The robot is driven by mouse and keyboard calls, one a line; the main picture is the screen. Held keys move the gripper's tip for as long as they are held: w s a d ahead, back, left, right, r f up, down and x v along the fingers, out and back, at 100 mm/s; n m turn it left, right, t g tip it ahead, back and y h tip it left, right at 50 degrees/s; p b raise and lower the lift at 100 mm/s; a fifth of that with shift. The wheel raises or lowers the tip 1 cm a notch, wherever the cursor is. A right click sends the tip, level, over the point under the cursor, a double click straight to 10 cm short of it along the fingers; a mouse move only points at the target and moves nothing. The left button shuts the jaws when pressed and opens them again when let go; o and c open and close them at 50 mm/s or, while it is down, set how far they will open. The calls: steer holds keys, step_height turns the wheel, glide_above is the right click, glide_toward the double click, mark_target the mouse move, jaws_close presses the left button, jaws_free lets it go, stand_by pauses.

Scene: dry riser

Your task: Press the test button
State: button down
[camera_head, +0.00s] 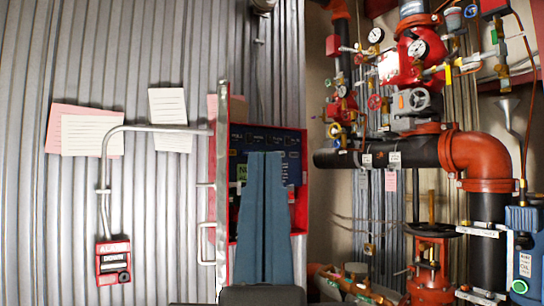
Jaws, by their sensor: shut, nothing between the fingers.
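My gripper (267,155) is in the lower middle, its two blue-grey fingers together and pointing up, with nothing between them. It stands in front of a red control box (300,222) and hides much of its dark blue face (262,138). The face has a row of small white labels near the top and small lamps or buttons at its right edge. A green-yellow label (242,172) shows left of the fingers. I cannot make out which part is the test button, and I cannot tell whether the fingertips touch the face.
A grey door edge (222,130) with handles stands at the box's left. A red alarm box (113,262) hangs on a conduit at the left of the corrugated wall. Red valves, a black pipe (365,157) and a blue unit with a green button (521,287) crowd the right.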

steer(key=shift+r, duration=0.1)
step_height(320, 180, up, 32)
steer(key=p, duration=3.2)
steer(key=shift+s+f, duration=0.1)
steer(key=shift+f, duration=0.1)
